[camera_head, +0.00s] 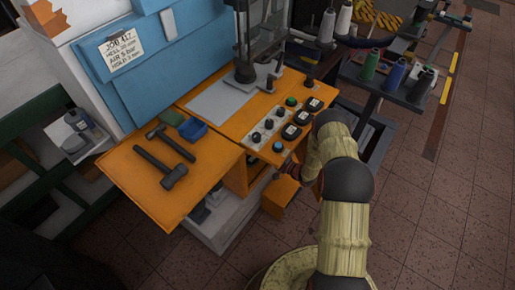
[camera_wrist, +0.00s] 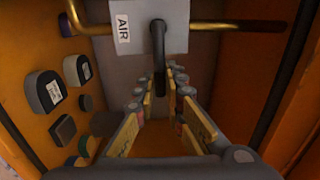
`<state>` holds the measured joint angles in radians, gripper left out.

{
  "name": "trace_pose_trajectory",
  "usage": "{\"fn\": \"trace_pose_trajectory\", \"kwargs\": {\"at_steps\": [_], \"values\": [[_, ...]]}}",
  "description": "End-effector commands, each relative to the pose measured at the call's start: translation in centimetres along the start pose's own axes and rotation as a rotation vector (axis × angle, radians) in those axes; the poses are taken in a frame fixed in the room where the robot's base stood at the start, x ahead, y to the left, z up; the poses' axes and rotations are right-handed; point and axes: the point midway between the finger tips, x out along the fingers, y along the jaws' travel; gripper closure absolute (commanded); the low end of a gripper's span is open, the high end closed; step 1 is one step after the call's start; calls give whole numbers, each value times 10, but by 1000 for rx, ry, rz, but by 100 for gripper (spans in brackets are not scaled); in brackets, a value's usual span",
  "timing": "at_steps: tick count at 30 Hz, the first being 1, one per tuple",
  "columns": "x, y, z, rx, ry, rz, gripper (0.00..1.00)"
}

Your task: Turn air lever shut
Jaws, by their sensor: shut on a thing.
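In the wrist view a grey valve block (camera_wrist: 180,38) carries a white label reading AIR (camera_wrist: 123,28). A dark air lever (camera_wrist: 158,45) comes out of the block's front and hangs downward. My gripper (camera_wrist: 158,82) has its two yellow-padded fingers on either side of the lever's lower part and is shut on it. The exact contact is partly hidden between the fingertips. In the head view my arm reaches down at the right end of the orange bench, and the gripper, lever and valve block are hidden.
A brass pipe (camera_wrist: 93,28) runs through the block. Orange side walls (camera_wrist: 283,95) stand close on the right, and a panel with several dark knobs (camera_wrist: 43,90) on the left. The orange bench (camera_head: 150,185) holds hammers (camera_head: 162,168); a thread-spool stand (camera_head: 385,88) is to the right.

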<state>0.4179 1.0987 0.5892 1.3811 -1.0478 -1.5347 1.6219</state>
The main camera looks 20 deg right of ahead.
Motion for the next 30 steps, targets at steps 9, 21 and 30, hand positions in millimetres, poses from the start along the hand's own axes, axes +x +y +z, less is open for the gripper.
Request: {"fn": "trace_pose_trajectory", "kwargs": {"at_steps": [9,21,30], "values": [[0,3,-1,29,3,2,100],[-1,3,-1,28,3,2,80],[0,2,0,27,1,1,70]]}}
